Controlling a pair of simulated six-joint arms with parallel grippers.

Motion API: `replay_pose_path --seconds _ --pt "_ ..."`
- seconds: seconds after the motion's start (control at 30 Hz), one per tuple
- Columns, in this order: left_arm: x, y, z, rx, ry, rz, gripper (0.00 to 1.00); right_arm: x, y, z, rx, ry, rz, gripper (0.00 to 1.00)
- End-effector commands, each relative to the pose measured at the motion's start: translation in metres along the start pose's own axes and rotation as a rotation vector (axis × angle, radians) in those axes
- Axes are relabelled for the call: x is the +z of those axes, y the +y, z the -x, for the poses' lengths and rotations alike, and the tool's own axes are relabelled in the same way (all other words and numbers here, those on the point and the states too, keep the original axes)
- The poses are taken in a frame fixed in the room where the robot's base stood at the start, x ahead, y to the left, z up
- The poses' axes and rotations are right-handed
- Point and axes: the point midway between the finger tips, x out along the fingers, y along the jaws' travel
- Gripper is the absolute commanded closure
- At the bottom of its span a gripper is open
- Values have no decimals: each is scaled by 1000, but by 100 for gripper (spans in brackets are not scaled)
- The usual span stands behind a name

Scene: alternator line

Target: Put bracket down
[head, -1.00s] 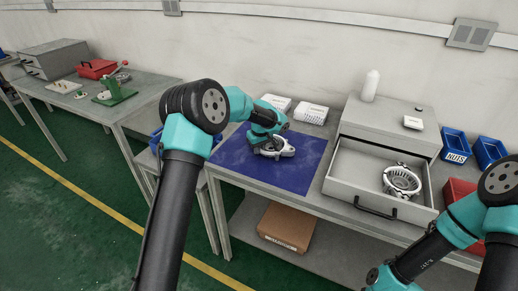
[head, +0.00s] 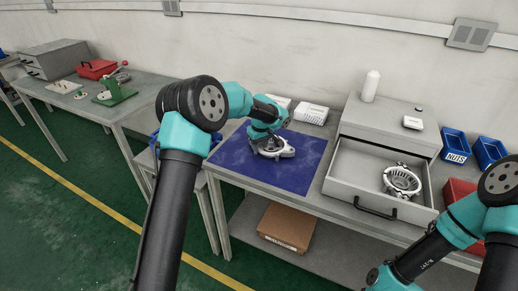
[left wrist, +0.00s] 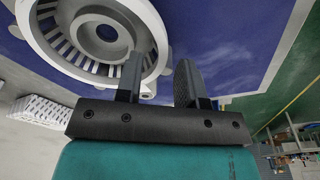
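The bracket is a silver-grey alternator housing (head: 283,150) lying on the blue mat (head: 305,172). In the left wrist view, the bracket (left wrist: 60,48) fills the upper left, with its slotted ring and round centre hole. My left gripper (head: 262,142) is right over it. In the left wrist view, my left gripper (left wrist: 158,72) has its fingers apart; one overlaps the ring and the other is outside its rim. Blue mat shows between the rim and the outer finger. My right arm is at the lower right; its gripper is out of the picture.
An open drawer (head: 345,197) holds another slotted silver housing (head: 401,181). White boxes (head: 311,113) stand behind the mat. A white bottle (head: 370,86) stands on the drawer cabinet. Blue bins (head: 456,146) and a red box (head: 458,190) are at right. The mat's front part is clear.

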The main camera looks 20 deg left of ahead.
Motion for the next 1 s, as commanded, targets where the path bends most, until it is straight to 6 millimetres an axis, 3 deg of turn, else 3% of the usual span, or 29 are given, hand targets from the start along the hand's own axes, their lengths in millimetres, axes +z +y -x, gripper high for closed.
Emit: replay_pose_path --seconds 0.3,0.5,1.0 --pt "0 1 62 3 3 -1 65 0 0 0 0 0 0 57" --pt "0 0 89 1 1 0 65 0 0 0 0 0 0 57" --pt "0 0 98 0 0 -1 65 0 0 0 0 0 0 57"
